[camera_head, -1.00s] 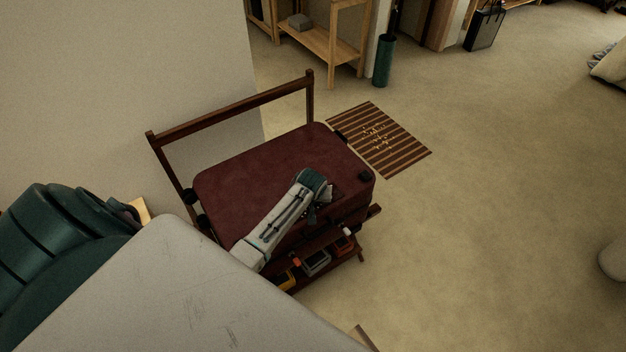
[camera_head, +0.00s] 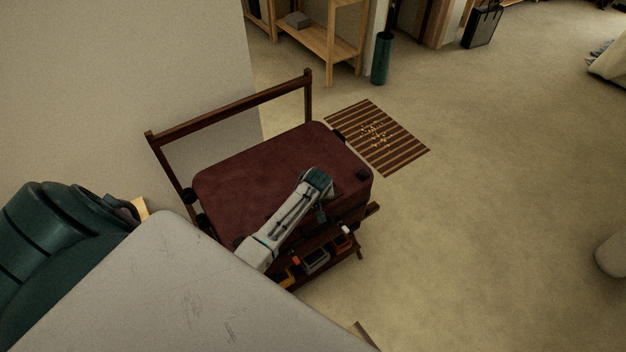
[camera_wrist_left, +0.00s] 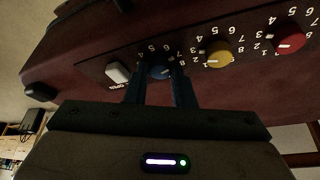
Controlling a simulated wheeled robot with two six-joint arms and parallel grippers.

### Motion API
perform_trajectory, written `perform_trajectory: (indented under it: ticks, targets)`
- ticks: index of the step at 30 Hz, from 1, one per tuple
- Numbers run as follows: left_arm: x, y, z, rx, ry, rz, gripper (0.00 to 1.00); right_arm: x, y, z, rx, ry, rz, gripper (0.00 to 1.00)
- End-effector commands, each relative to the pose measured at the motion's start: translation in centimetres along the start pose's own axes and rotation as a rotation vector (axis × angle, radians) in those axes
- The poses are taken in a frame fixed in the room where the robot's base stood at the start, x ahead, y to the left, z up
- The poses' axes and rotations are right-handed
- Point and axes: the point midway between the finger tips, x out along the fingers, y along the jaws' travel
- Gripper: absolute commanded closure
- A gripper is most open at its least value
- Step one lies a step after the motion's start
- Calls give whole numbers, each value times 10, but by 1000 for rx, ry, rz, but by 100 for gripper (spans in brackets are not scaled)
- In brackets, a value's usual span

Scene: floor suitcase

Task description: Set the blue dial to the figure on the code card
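The blue dial (camera_wrist_left: 158,71) is on the dark panel on the maroon suitcase's (camera_head: 250,175) side, with white digits around it. The figure it points to cannot be read. My left gripper (camera_wrist_left: 159,80) has its two fingers apart, one on each side of the blue dial; I cannot tell whether they touch it. In the head view, my left gripper (camera_head: 321,216) is at the suitcase's front side and its fingertips are small there. No code card can be made out. My right gripper is not in view.
A yellow dial (camera_wrist_left: 219,54) and a red dial (camera_wrist_left: 291,43) sit beside the blue one. The suitcase lies on a dark wooden rack (camera_head: 228,107) with small coloured items below.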

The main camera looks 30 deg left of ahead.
Motion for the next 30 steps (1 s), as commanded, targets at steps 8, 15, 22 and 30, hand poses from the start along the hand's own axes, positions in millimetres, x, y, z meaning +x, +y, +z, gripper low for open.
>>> perform_trajectory:
  ticks: [8, 15, 22, 30]
  targets:
    - [0, 0, -1, 0, 1, 0, 56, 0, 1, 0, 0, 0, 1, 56]
    - [-6, 0, 0, 0, 1, 1, 56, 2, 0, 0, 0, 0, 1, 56]
    - [-36, 1, 0, 0, 3, 3, 56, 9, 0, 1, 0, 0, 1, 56]
    - [-82, 0, 0, 0, 3, 3, 56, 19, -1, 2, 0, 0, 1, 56]
